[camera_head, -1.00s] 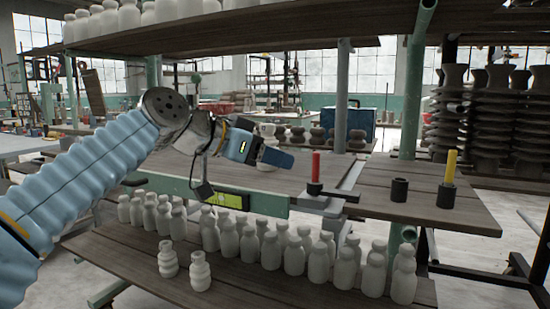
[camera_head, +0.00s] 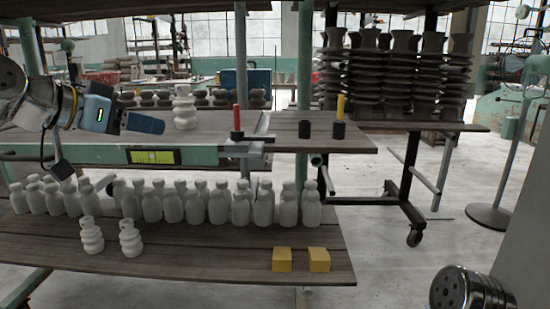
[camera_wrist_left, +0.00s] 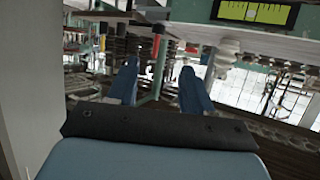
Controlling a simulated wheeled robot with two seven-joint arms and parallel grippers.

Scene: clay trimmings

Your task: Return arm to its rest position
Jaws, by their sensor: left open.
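My left gripper (camera_head: 146,122) comes in from the left in the head view, above the green front edge of the wooden bench. Its blue fingers appear in the left wrist view (camera_wrist_left: 159,88), spread apart with nothing between them. A white ribbed piece (camera_head: 185,108) stands on the bench just beyond the fingertips in the picture. My right gripper is not in view.
A red stick (camera_head: 237,119) and a yellow stick (camera_head: 340,106) stand upright in dark holders, beside an empty dark holder (camera_head: 304,129). The lower shelf (camera_head: 215,265) carries several white bottle shapes and two yellow blocks (camera_head: 282,259). Open floor (camera_head: 400,250) lies at right.

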